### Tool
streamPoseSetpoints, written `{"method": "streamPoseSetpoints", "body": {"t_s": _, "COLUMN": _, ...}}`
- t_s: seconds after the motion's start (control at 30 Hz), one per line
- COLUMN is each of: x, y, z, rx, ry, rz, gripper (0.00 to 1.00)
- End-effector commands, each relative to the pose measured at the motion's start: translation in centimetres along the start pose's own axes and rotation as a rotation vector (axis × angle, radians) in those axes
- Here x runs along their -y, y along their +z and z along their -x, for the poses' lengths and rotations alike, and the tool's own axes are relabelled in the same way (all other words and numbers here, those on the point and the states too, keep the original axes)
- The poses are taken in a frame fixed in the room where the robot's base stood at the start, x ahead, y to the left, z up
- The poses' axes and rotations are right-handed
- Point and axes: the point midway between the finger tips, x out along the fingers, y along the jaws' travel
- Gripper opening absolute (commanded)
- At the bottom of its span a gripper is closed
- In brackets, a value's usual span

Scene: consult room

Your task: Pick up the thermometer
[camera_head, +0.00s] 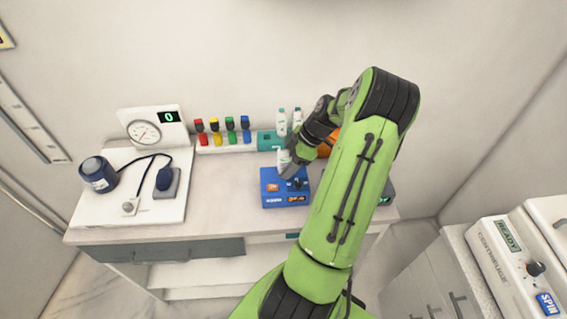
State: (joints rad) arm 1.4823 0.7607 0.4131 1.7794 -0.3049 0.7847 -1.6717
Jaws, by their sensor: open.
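I cannot clearly make out which thing is the thermometer. A white upright item with a green mark (283,158) stands at the back of a blue box (272,200) with orange labels on the bench; it may be the thermometer. My gripper (290,178) is over the blue box, close to this item, with its jaws open. Whether it touches the item cannot be told. My gripper and green arm hide part of the box and the bench to the right of it.
The bench (225,185) holds a white board (145,208) with a dark cuff (97,174) and bulb (166,179), a dial gauge (144,131), several coloured items (215,131), a teal box (268,141) and white bottles (282,122). A centrifuge (510,262) stands right.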

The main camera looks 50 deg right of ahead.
Motion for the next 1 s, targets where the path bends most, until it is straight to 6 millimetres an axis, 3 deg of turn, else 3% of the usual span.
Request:
{"method": "streamPoseSetpoints", "body": {"t_s": 0.07, "x": 0.0, "y": 0.0, "z": 0.1, "rx": 0.000, "ry": 0.000, "rz": 0.000, "gripper": 0.55}}
{"method": "streamPoseSetpoints", "body": {"t_s": 0.43, "x": 0.0, "y": 0.0, "z": 0.1, "rx": 0.000, "ry": 0.000, "rz": 0.000, "gripper": 0.00}}
{"method": "streamPoseSetpoints", "body": {"t_s": 0.7, "x": -0.1, "y": -0.4, "z": 0.7, "rx": 0.000, "ry": 0.002, "rz": 0.001, "gripper": 0.00}}
{"method": "streamPoseSetpoints", "body": {"t_s": 1.0, "x": -0.1, "y": -3.9, "z": 7.0, "rx": 0.002, "ry": 0.005, "rz": 0.003, "gripper": 0.00}}
